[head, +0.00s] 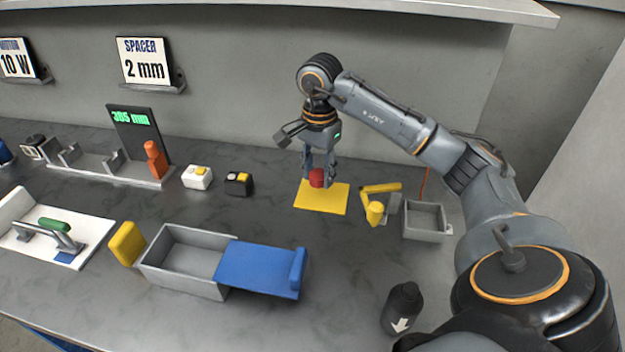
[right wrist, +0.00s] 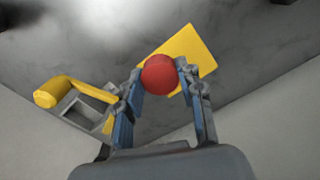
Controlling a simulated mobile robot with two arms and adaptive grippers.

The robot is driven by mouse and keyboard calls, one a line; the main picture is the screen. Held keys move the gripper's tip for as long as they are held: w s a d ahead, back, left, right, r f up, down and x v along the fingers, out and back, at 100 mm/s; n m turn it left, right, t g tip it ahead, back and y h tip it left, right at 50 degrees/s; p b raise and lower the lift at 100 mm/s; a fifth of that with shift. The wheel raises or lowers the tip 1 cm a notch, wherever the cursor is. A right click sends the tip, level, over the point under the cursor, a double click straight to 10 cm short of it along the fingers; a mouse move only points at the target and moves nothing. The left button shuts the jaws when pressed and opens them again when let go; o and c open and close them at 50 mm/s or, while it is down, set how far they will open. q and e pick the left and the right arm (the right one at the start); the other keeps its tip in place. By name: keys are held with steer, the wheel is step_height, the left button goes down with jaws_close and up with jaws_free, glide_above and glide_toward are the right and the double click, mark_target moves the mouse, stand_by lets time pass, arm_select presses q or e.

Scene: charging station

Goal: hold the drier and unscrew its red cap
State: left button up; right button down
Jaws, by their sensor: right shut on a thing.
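A red round cap (head: 317,178) is between the fingers of my right gripper (head: 318,172), at or just above a yellow mat (head: 321,204). In the right wrist view the red cap (right wrist: 159,74) sits between both fingertips of the right gripper (right wrist: 160,77), with the yellow mat (right wrist: 196,52) behind it. A dark bottle-like body with a white arrow (head: 403,302), possibly the drier, stands at the front right, apart from the gripper. No red shows on it. My left gripper is not in view.
A yellow angled piece (head: 376,212) and a small grey bin (head: 423,221) stand right of the mat. A grey box (head: 180,262) with a blue lid (head: 258,268) is at the front. Bare counter lies between box and dark body.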

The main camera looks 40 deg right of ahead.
glide_above(311, 193)
step_height(311, 193, down, 7)
steer(key=shift+r+p, duration=0.15)
steer(key=shift+p, duration=0.2)
step_height(311, 193, down, 2)
steer(key=shift+s+f+p, duration=0.1)
steer(key=shift+f+p, duration=0.1)
steer(key=shift+p, duration=0.25)
steer(key=shift+f, duration=0.3)
steer(key=shift+f, duration=0.2)
steer(key=c, duration=0.8)
jaws_free()
steer(key=shift+c, duration=0.2)
steer(key=shift+r, duration=0.1)
